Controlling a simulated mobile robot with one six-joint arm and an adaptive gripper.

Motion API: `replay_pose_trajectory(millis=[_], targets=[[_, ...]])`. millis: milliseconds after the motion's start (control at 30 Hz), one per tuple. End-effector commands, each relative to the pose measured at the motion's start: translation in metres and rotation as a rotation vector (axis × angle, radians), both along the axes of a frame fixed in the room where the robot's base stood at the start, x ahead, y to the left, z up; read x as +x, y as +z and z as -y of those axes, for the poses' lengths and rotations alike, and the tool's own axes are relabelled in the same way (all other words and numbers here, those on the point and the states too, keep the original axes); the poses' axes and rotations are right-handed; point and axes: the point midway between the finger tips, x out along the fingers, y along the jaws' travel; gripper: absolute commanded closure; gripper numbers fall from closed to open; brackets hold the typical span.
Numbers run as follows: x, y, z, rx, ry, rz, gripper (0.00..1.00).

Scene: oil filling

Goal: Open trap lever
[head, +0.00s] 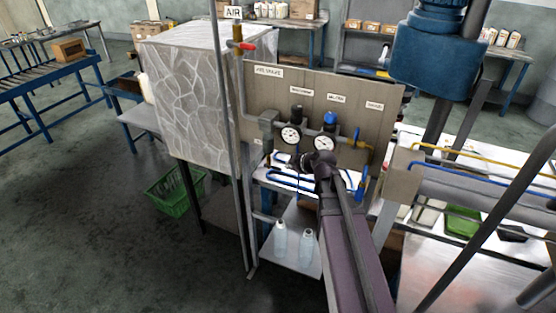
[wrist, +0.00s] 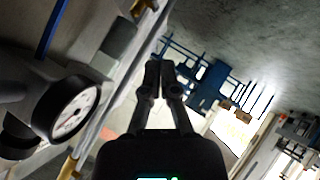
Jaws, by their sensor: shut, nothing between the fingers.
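A panel (head: 282,94) carries two round gauges, a left gauge (head: 291,134) and a right gauge (head: 324,144) under a blue knob (head: 330,118). I cannot tell which part is the trap lever. My gripper (head: 301,160) is just below the gauges, apart from both yellow and blue handles. In the wrist view its fingers (wrist: 160,70) are together and empty, with a gauge (wrist: 72,112) at left.
A red valve handle (head: 243,45) is on the pipe left of the panel. Blue hoses (head: 290,182) run below the gauges. Clear bottles (head: 280,240) stand on a low shelf. A green crate (head: 175,192) is on the floor. A stone-patterned block (head: 195,100) stands left.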

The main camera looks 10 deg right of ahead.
Motion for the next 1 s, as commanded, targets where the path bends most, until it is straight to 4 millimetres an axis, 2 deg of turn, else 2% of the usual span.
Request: replay_pose_trajectory(millis=[100,567,767,1000], targets=[[0.002,0.007,0.001,-0.006,0.003,0.013,1.0],[0.003,0.006,0.001,-0.007,0.005,0.015,1.0],[0.009,0.0,-0.002,-0.007,0.005,0.015,1.0],[0.027,-0.015,-0.01,-0.006,0.006,0.015,1.0]])
